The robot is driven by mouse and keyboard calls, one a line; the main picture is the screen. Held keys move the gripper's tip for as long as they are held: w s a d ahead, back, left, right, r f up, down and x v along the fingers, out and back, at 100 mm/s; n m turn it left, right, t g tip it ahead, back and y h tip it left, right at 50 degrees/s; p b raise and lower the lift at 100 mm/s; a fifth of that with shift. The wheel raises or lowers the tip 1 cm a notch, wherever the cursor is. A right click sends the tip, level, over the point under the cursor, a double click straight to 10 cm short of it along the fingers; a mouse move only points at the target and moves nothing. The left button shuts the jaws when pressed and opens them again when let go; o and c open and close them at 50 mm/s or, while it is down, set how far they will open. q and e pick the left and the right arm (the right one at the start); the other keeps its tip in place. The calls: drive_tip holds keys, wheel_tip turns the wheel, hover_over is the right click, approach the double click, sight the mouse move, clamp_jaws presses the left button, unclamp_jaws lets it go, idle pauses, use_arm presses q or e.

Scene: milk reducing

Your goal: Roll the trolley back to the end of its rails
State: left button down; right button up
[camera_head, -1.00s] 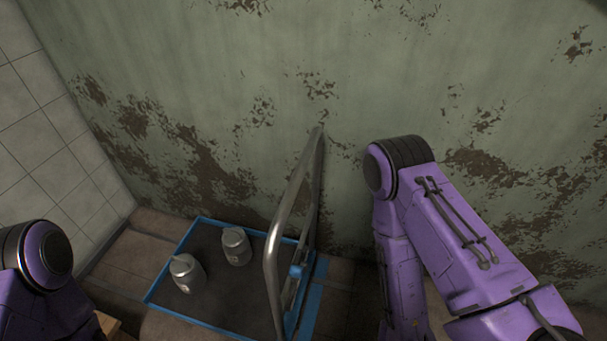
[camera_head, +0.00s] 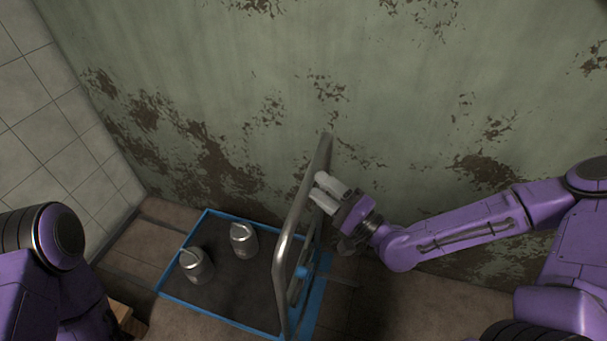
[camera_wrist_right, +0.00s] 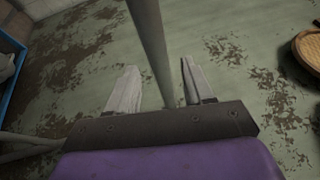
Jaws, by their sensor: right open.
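The trolley is a flat platform with a blue rim (camera_head: 207,315) and a tall grey metal push handle (camera_head: 285,240) at its right end. It stands on the floor near the peeling green wall. Two grey metal cans, a left one (camera_head: 197,268) and a right one (camera_head: 245,243), stand upright on it. My right gripper (camera_head: 320,190) is open at the right side of the handle. In the right wrist view the handle bar (camera_wrist_right: 152,50) runs between the two open fingers (camera_wrist_right: 155,90). My left gripper is out of sight; only my left arm shows. I cannot make out the rails clearly.
The peeling green wall (camera_head: 420,90) rises close behind the trolley and my right gripper. A white tiled wall (camera_head: 60,120) is at the left. A wooden object (camera_head: 122,315) sits at the lower left. A round wicker item (camera_wrist_right: 309,48) shows in the right wrist view.

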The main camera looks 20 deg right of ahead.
drive_tip(key=x, duration=0.6)
drive_tip(key=shift+p, duration=0.4)
drive_tip(key=shift+f, duration=0.1)
clamp_jaws()
drive_tip(key=shift+a, duration=0.1)
